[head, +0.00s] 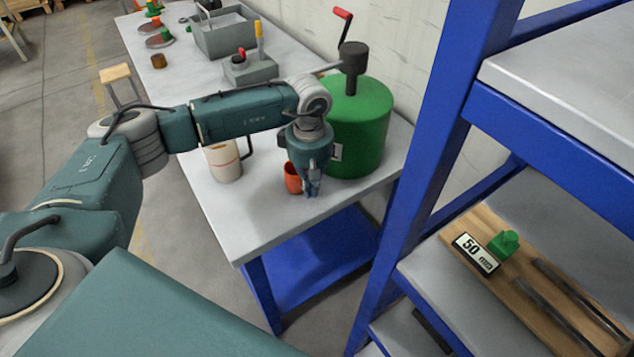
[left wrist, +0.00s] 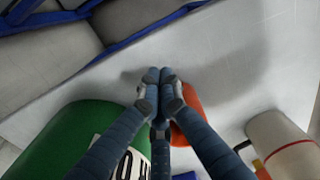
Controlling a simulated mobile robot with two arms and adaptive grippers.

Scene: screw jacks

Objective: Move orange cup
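The orange cup (head: 292,178) stands on the grey table (head: 240,222), close to the green canister. My left gripper (head: 312,190) points down at the cup's right side and overlaps it in the head view. In the left wrist view the fingertips (left wrist: 160,76) are together with nothing visible between them. The orange cup (left wrist: 191,97) there is partly hidden behind the right-hand finger, beside the fingertips. Whether finger and cup touch, I cannot tell. My right gripper is in neither view.
A large green canister (head: 360,120) with a crank stands right behind the gripper. A white mug (head: 224,162) stands left of the cup. A grey toolbox (head: 225,38) is farther back. Blue shelving (head: 430,150) rises at right. The table's front corner is clear.

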